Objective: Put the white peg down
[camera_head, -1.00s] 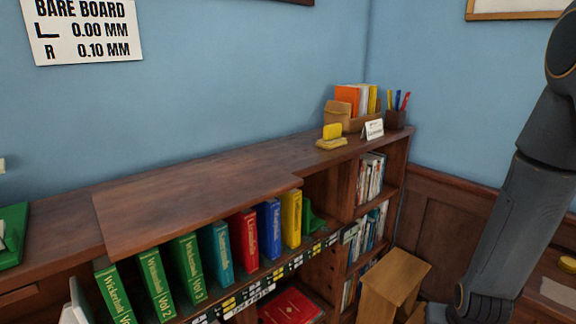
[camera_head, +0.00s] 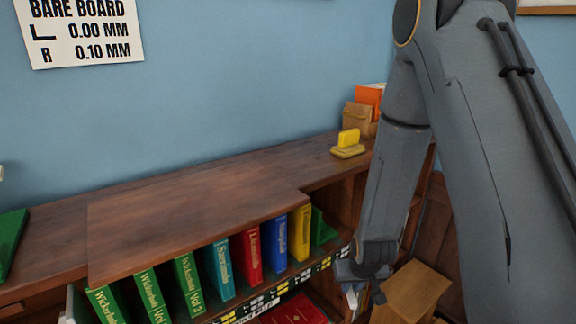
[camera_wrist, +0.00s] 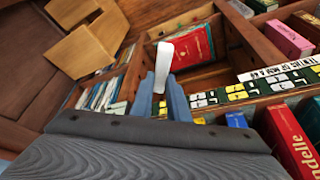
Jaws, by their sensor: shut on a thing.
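The white peg (camera_wrist: 163,62) is held between the two fingers of my gripper (camera_wrist: 161,98) in the wrist view. It stands out beyond the fingertips. In the head view my gripper (camera_head: 362,278) hangs in front of the bookcase, right of the yellow book, and a small part of the white peg (camera_head: 352,297) shows below it. The peg is in the air, and I see no surface touching it.
A row of green, teal, red, blue and yellow books (camera_head: 250,254) stands on the shelf under the bookcase top (camera_head: 190,205). A red book (camera_wrist: 187,47) lies on the lower shelf. A wooden stool (camera_head: 412,290) stands at the right.

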